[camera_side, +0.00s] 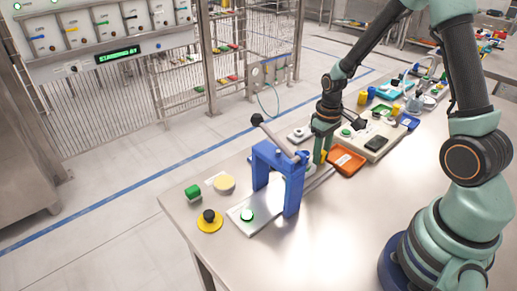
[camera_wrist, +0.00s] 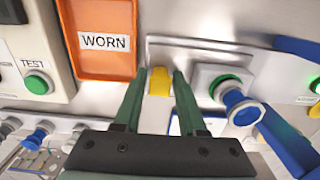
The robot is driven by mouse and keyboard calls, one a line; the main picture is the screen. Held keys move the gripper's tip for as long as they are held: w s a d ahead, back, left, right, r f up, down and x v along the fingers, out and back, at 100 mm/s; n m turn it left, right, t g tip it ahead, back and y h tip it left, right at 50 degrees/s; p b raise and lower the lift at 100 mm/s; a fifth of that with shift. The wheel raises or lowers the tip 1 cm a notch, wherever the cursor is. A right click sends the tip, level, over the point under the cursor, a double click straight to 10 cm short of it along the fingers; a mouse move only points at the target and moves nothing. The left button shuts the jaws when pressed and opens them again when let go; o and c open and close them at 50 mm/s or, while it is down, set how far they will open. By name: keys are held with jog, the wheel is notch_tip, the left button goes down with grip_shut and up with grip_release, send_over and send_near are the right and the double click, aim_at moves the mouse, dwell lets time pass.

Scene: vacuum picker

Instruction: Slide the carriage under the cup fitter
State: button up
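The cup fitter is a blue frame (camera_side: 291,196) with a lever (camera_side: 270,135), standing over a light base plate (camera_side: 240,219) with a green button. Part of its blue frame shows at the right in the wrist view (camera_wrist: 285,140). A pale block with a green ring and a blue cup (camera_wrist: 240,108), likely the carriage, sits left of the frame in the wrist view. A yellow tab (camera_wrist: 159,82) stands left of this block. My gripper (camera_wrist: 160,73) is open, its fingers on either side of the tab, with gaps visible. The gripper (camera_side: 322,155) is behind the fitter in the side view.
An orange tray marked WORN (camera_wrist: 103,60) lies close to my left finger. A test box (camera_side: 370,140) with a green button stands behind it. The front table area is clear.

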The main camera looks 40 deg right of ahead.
grip_shut()
dwell(1.2)
